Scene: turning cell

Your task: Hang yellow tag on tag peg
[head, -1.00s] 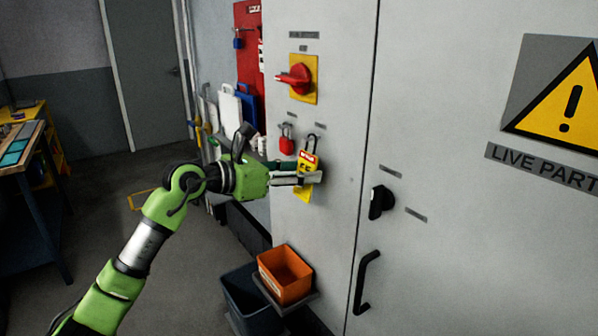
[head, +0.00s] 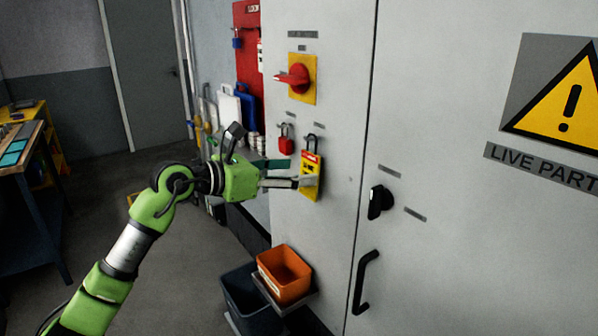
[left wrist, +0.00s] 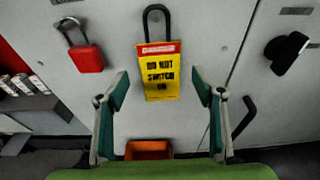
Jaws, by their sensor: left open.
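The yellow tag (head: 311,181), with a red top band and black lettering, hangs upright against the grey cabinet front. Its dark loop (left wrist: 157,12) rises above it in the left wrist view, where the tag (left wrist: 162,82) faces the camera. The tag peg itself is too small to make out at the loop's top. My left gripper (head: 298,175) is open just in front of the tag. In the left wrist view its two fingers stand apart, one on each side of the tag's lower part, with gaps. My right gripper is out of view.
A red padlock (head: 286,140) hangs left of the tag, and a red rotary switch (head: 296,77) sits above. An orange bin (head: 285,274) is below. A black knob (head: 379,201) and door handle (head: 365,281) stick out to the right.

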